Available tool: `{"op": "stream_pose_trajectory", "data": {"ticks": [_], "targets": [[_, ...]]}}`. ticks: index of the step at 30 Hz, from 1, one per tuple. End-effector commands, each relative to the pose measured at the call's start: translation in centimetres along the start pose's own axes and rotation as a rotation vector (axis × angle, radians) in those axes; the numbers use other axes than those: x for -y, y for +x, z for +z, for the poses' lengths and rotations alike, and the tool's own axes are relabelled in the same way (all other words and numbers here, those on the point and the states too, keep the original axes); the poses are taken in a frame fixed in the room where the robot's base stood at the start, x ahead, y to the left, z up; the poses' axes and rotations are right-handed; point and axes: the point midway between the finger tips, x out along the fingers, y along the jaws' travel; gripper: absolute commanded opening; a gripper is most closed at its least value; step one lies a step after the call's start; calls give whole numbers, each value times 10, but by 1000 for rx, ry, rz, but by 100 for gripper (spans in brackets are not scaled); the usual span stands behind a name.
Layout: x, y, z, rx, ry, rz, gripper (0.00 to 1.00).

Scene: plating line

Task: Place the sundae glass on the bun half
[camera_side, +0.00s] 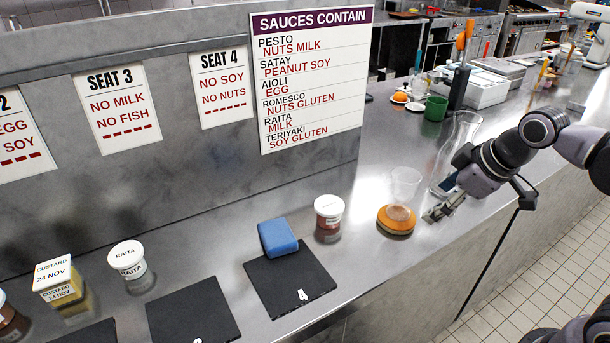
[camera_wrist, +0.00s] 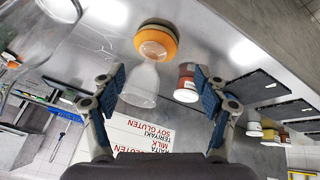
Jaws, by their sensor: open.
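The clear sundae glass (camera_side: 403,187) stands upright on the orange-brown bun half (camera_side: 396,223) on the steel counter. In the wrist view the glass (camera_wrist: 141,84) shows with its foot against the bun half (camera_wrist: 160,38). My gripper (camera_side: 432,214) is just to the right of the glass and bun in the side view, low over the counter. In the wrist view my gripper (camera_wrist: 163,88) is open, its blue-padded fingers spread, with the glass ahead in the gap. Nothing is held, and the fingers look apart from the glass.
A tall clear glass vessel (camera_side: 458,150) stands close behind my gripper. A white-lidded jar (camera_side: 328,212) is left of the bun. A blue block (camera_side: 278,238) rests on dark mat 4 (camera_side: 300,290). A green mug (camera_side: 435,108) is farther back. The sign wall (camera_side: 215,150) lines the counter.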

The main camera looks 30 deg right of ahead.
Motion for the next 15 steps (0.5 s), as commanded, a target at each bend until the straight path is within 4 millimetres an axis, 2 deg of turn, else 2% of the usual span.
{"op": "stream_pose_trajectory", "data": {"ticks": [3,6,10,15], "targets": [[7,6,14,-54,215,19,73],[10,10,20,-88,346,25,73],[12,13,24,-112,438,27,73],[12,13,24,-117,459,27,73]]}}
